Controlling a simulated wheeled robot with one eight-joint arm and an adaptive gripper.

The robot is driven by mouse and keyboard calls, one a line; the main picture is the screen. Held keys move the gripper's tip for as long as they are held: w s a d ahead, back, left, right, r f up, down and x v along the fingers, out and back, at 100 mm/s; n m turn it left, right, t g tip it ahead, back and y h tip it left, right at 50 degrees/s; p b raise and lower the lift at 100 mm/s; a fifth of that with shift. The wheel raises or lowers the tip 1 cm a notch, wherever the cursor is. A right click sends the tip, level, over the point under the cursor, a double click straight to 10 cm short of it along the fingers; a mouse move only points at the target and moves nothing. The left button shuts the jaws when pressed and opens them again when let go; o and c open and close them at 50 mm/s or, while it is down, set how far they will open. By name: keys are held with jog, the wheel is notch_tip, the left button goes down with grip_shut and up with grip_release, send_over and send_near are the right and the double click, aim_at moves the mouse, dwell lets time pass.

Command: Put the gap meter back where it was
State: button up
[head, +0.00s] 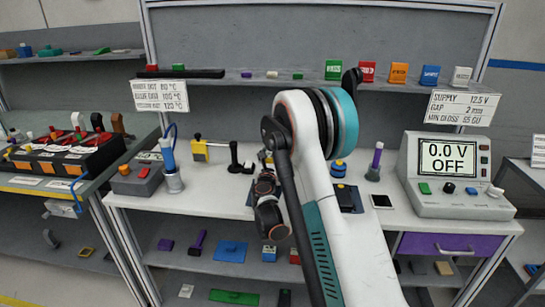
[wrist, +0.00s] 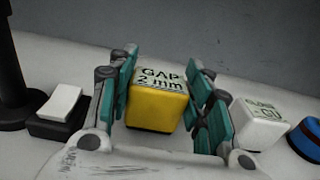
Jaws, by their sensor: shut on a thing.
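In the wrist view, the gap meter (wrist: 155,108) is a yellow block with a pale top reading "GAP 2 mm". My gripper (wrist: 164,112) is shut on it, with a teal-padded finger on each side. The block looks close to the pale bench top, but I cannot tell whether it touches. In the head view, my arm hides the gap meter and the fingers.
A white gloss block (wrist: 260,125) stands close right of my fingers, with a blue round thing (wrist: 306,140) beyond. A black block with a white rocker (wrist: 60,110) is close left. The power supply (head: 455,175) stands at the bench's right end.

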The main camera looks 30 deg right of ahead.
jog(key=shift+s+f, duration=0.15)
jog(key=shift+f, duration=0.1)
jog(key=o, duration=1.2)
jog(key=shift+s, duration=0.1)
jog(key=shift+o, duration=0.2)
jog(key=shift+f, duration=0.1)
